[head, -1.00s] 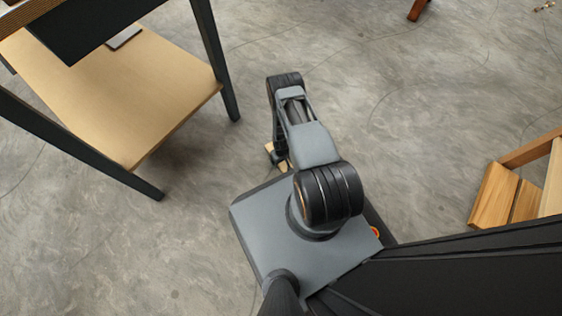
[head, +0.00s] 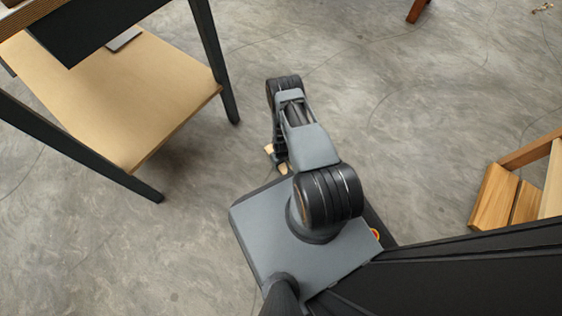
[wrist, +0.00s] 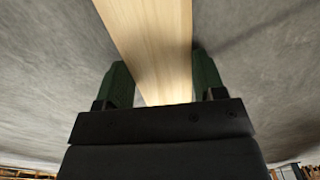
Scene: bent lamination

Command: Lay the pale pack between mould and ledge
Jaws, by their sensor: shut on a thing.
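In the wrist view a long pale wooden strip, which looks like the pale pack (wrist: 155,45), runs from between my fingers out past the top edge. My gripper (wrist: 165,85) is shut on it, with a green finger on each side. In the head view my arm hides most of the gripper; only small pale wood ends (head: 282,167) show beside it, above the floor. I cannot make out the mould or the ledge in any view.
A dark-legged table with a pale lower shelf (head: 130,95) stands at the left; a flat grey thing (head: 123,39) lies on that shelf. A wooden stepped piece (head: 515,185) stands at the right edge. The concrete floor (head: 400,120) between them is clear.

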